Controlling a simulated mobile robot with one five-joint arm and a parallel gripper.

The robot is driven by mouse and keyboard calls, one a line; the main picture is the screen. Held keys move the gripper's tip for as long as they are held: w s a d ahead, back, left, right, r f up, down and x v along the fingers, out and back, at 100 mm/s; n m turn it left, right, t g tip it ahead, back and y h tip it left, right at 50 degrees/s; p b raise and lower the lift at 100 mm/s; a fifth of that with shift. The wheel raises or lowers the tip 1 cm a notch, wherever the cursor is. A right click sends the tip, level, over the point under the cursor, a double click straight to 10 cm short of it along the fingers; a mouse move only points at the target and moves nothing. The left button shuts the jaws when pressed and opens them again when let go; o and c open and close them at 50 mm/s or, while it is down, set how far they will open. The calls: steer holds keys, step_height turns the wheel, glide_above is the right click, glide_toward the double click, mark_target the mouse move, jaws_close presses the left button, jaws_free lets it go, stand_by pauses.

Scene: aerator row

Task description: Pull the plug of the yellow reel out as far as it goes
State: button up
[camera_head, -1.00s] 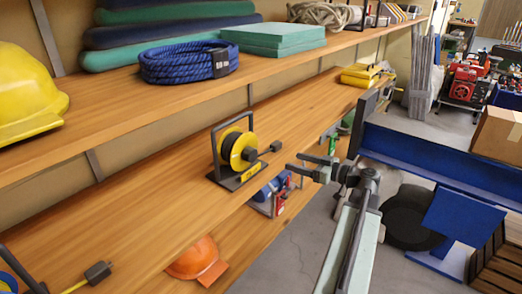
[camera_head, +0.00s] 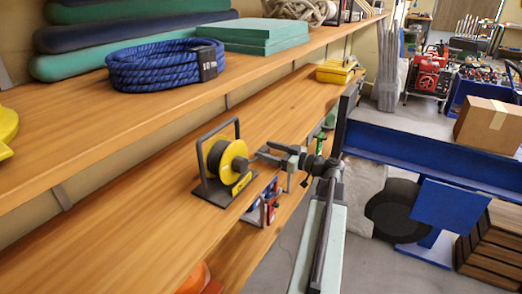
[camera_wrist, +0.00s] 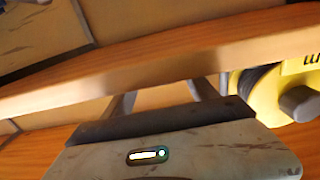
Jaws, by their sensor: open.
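The yellow reel (camera_head: 228,160) stands upright in its dark frame on the middle wooden shelf. It also shows in part at the right edge of the wrist view (camera_wrist: 262,97). My gripper (camera_head: 267,153) is open, just right of the reel and close to it, at about the height of its hub. In the wrist view my two fingers (camera_wrist: 163,95) stand apart, with only wood seen between them. The reel's plug is not clearly made out now; it is hidden by or merges with my fingers in the head view.
The upper shelf holds a blue rope coil (camera_head: 165,66) and green pads (camera_head: 258,36). A yellow item (camera_head: 337,71) lies farther along the middle shelf. A blue beam (camera_head: 420,158) stands right of my arm. The shelf left of the reel is clear.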

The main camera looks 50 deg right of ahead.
mark_target(287, 133)
steer(key=shift+x, duration=1.05)
jaws_close()
steer(key=shift+a, duration=0.25)
steer(key=w+d, duration=0.1)
steer(key=d, duration=0.5)
steer(key=w+d, duration=0.2)
steer(key=d, duration=0.5)
steer(key=w+d, duration=0.1)
steer(key=d, duration=0.6)
steer(key=shift+w, duration=0.25)
jaws_free()
